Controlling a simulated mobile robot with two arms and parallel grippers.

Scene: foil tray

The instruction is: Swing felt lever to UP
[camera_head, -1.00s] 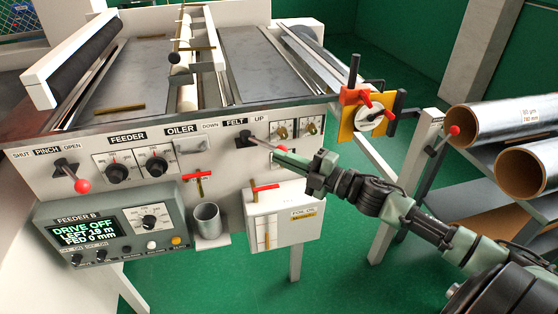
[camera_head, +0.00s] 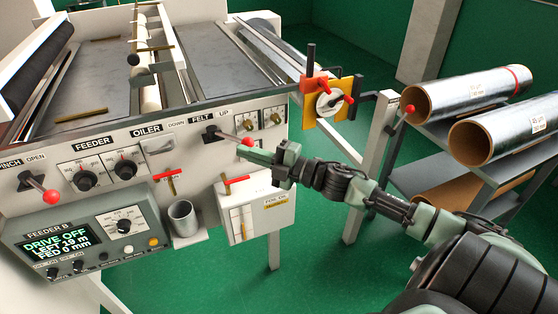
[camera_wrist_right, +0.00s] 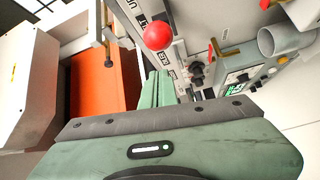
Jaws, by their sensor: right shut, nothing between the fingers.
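The felt lever is a grey shaft with a red ball knob (camera_head: 247,141) on a black pivot (camera_head: 210,134) on the feeder panel. It sits below the FELT label, between DOWN and UP, and its shaft sticks out toward the right. My right gripper (camera_head: 247,154) is shut and empty, its green fingertips just below the red knob. In the right wrist view the knob (camera_wrist_right: 157,35) shows beyond the shut fingers (camera_wrist_right: 157,85), and a gap seems to lie between them. My left gripper is not in view.
A white box (camera_head: 256,210) with a red handle hangs below the lever, beside a grey cup (camera_head: 182,217). A yellow plate with red handles (camera_head: 329,100) is to the right of the panel. Foil rolls (camera_head: 466,93) lie on a rack farther right.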

